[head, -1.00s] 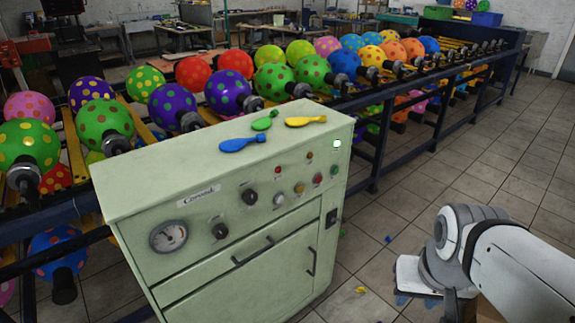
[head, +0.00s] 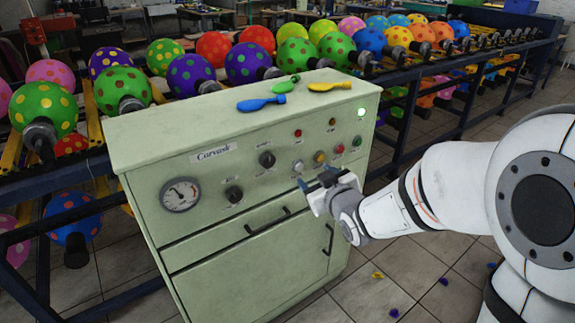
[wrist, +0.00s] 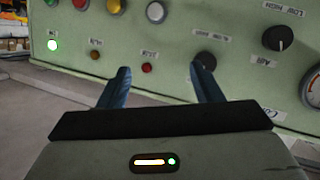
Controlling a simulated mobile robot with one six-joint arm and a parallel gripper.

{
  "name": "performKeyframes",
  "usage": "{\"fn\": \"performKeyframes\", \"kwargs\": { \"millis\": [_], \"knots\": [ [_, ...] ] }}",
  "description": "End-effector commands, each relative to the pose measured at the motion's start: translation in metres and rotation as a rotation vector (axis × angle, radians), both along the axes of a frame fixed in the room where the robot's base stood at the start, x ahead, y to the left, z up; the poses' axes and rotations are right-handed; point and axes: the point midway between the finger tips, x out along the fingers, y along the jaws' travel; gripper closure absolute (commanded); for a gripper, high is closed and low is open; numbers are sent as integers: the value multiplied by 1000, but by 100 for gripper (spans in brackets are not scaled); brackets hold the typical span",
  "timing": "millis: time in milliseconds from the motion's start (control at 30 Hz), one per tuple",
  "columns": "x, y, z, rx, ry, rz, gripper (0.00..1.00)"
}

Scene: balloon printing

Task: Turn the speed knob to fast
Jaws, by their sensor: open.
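The pale green control cabinet (head: 215,240) has two black knobs, an upper one (head: 266,159) and a lower one (head: 234,194) near the gauge. My gripper (head: 316,181) is open and empty in front of the panel's right part, right of both knobs. In the wrist view, where the panel appears upside down, the upper knob (wrist: 205,61) shows beside the right finger's tip. The lower knob (wrist: 278,38) is farther right, with a white pointer line.
A round gauge (head: 180,194) is left of the knobs. Several buttons and lamps, including a white button (head: 298,167), are close to my gripper. Drawer handles (head: 268,221) stick out below. Deflated balloons (head: 261,103) lie on top. A balloon rack (head: 420,75) runs behind.

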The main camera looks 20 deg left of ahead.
Motion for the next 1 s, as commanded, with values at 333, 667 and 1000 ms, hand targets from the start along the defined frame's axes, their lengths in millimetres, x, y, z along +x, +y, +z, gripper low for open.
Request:
{"fn": "performKeyframes", "kwargs": {
  "millis": [333,667,1000],
  "knots": [
    [-13,71,-11,137,-197,215,41],
    [18,106,-9,141,-204,219,41],
    [39,126,-10,140,-204,215,41]
  ]
}}
